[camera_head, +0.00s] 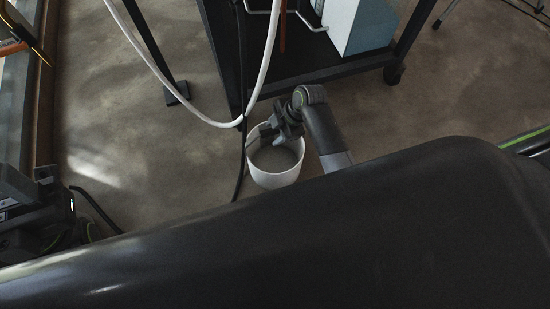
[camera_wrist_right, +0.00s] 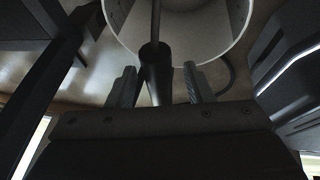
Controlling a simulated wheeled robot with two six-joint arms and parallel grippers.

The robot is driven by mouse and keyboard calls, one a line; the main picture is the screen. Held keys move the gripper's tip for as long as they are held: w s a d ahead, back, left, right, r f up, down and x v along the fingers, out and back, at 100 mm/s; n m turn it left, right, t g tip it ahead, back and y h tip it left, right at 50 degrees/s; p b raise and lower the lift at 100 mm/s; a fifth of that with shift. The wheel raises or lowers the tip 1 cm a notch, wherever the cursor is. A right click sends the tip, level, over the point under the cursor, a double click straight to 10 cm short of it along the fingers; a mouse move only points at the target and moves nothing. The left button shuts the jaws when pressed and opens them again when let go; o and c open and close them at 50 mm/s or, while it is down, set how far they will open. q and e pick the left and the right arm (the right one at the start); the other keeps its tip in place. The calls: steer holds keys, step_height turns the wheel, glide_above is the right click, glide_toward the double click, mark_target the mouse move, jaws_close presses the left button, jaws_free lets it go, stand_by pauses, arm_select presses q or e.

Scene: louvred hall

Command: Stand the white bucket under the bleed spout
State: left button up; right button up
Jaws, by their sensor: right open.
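The white bucket (camera_head: 292,176) stands upright on the floor in front of the dark frame, with a grey inside. Its pale rim also shows at the top of the right wrist view (camera_wrist_right: 241,38). I cannot make out the bleed spout.
A dark wheeled frame (camera_head: 330,72) stands behind the bucket, carrying a white and blue box (camera_head: 355,25). A white hose (camera_head: 190,108) loops down to the left of the bucket, near a black cable (camera_head: 241,165). Open floor lies left and right of the frame.

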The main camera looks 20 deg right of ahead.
jaws_close()
steer(key=shift+r, duration=0.1)
